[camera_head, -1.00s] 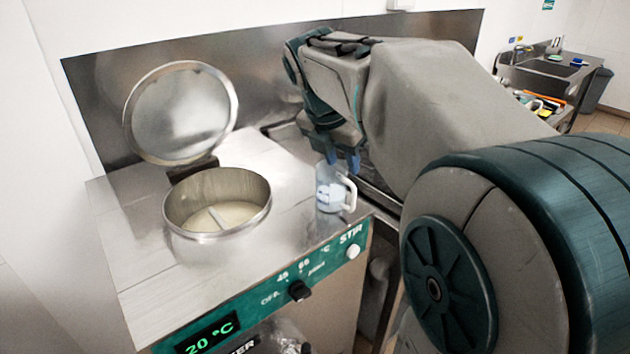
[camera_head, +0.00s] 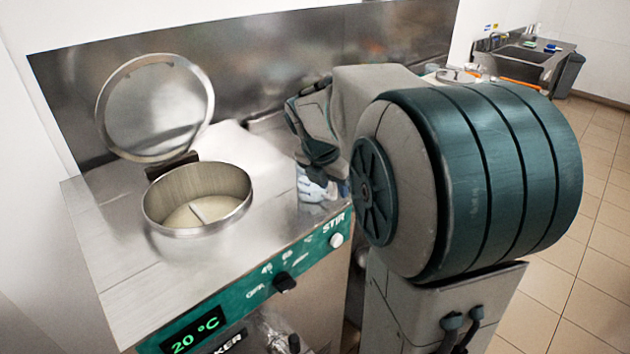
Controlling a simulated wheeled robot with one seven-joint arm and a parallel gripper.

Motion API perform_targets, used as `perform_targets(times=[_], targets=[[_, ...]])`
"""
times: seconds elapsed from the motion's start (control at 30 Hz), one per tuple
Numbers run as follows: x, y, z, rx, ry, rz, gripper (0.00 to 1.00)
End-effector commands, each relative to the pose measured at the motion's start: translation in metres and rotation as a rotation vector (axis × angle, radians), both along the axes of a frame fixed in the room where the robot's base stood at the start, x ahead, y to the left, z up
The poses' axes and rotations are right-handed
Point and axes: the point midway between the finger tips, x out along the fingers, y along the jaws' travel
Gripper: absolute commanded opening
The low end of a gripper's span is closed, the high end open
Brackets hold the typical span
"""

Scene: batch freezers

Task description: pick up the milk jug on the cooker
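The milk jug (camera_head: 309,190), whitish with blue marks, stands on the front right corner of the cooker's metal top (camera_head: 118,232). Only its left and lower part shows; my gripper and arm hide its top and right side, handle included. My gripper (camera_head: 326,172) is low over the jug's upper right side in the picture. Its fingertips are mostly hidden, so I cannot tell whether they touch the jug or how far apart they are.
The cooker's round pot (camera_head: 196,232) is open, with pale contents and its lid (camera_head: 155,108) raised behind. A green control panel (camera_head: 250,290) with knobs runs along the front. A metal backsplash (camera_head: 260,75) stands behind. A sink (camera_head: 520,62) is at the far right.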

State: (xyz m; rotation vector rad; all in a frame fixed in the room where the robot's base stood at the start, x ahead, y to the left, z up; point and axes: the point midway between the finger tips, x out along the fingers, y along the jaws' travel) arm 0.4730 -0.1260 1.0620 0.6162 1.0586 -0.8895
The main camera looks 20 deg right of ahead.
Motion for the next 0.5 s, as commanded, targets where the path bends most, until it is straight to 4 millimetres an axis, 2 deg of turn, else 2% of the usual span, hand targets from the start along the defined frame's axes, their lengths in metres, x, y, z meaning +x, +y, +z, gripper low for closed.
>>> perform_targets(times=[0.1,0.13,0.2,0.27,0.5], targets=[[-0.0001,0.0000,0.0002,0.000,0.000,0.000,0.37],[-0.0001,0.0000,0.0003,0.000,0.000,0.000,0.34],[-0.0002,0.0001,0.0004,0.000,0.000,0.000,0.15],[-0.0002,0.0001,0.0004,0.000,0.000,0.000,0.00],[0.0000,0.0001,0.0010,0.000,-0.001,0.000,0.00]])
